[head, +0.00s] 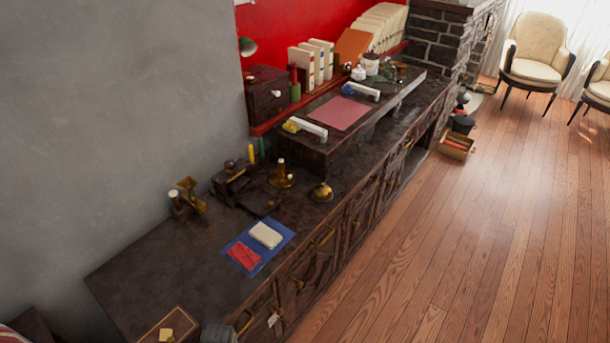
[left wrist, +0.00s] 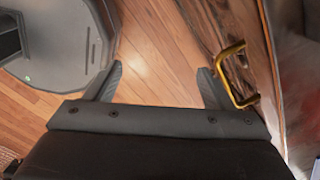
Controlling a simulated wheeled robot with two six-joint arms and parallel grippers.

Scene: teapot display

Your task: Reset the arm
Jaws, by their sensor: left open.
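My left gripper (left wrist: 160,78) shows in the left wrist view, with its two dark fingers spread apart. It is open, and only wooden floor shows between the fingers. A brass drawer handle (left wrist: 237,75) on the dark cabinet front (left wrist: 205,25) is close beside the right-hand finger; I cannot tell whether they touch. In the head view a grey rounded part at the bottom edge may be part of my arm; no gripper fingers can be made out there. My right gripper is in neither view.
In the head view the long dark cabinet (head: 150,275) carries a blue mat (head: 243,262), a brass pot (head: 321,192), a brass stand (head: 282,178) and a wooden box (head: 170,326). Open wooden floor (head: 490,220) lies to the right. A small crate (head: 456,146) stands by the cabinet's far end.

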